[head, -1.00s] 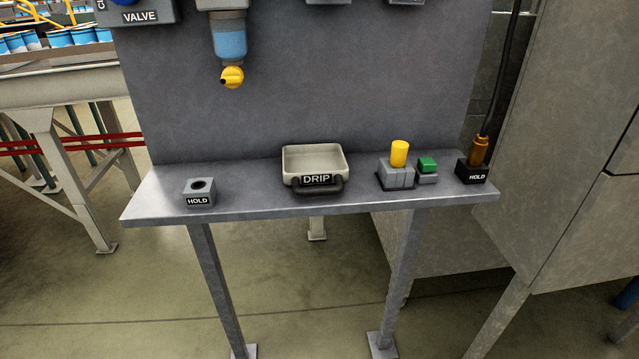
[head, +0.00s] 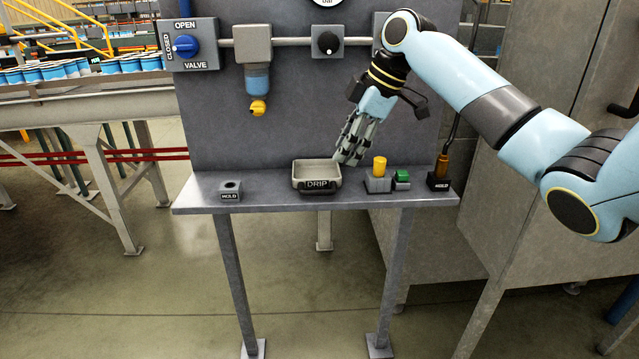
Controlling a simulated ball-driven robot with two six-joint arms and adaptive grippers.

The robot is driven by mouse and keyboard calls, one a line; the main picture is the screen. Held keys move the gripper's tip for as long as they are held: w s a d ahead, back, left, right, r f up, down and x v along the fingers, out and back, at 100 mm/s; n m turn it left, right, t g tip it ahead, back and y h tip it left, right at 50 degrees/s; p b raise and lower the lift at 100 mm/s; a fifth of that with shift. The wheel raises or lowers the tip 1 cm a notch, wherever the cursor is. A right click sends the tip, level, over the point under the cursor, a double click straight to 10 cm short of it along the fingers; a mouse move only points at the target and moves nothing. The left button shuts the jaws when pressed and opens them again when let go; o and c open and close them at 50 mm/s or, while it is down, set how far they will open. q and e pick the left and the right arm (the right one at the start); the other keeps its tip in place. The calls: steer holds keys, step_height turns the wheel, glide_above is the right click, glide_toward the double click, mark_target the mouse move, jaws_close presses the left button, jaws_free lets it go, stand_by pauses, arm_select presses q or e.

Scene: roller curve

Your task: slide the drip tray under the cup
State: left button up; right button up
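The drip tray (head: 317,186) is a shallow beige tray with a DRIP label and a dark front handle. It sits on the grey shelf (head: 280,203), right of the spot below the cup. The cup (head: 258,84) is a blue bowl with a yellow drain knob (head: 258,107), hanging from the pipe on the panel. My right gripper (head: 348,158) points down just above and right of the tray, apart from it as far as I can tell. Its fingers look close together, but their opening is unclear. My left gripper is not in view.
A HOLD block (head: 230,190) with a hole stands on the left of the shelf. Right of the tray are a yellow peg in a grey block (head: 378,185), a green block (head: 401,178) and another HOLD block (head: 438,182). The shelf below the cup is clear.

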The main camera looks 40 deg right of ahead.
mark_target(326, 191)
steer(key=x, duration=0.9)
steer(key=shift+a+f, duration=0.15)
steer(key=shift+f, duration=0.45)
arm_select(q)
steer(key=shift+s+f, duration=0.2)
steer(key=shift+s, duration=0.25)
arm_select(e)
jaws_close()
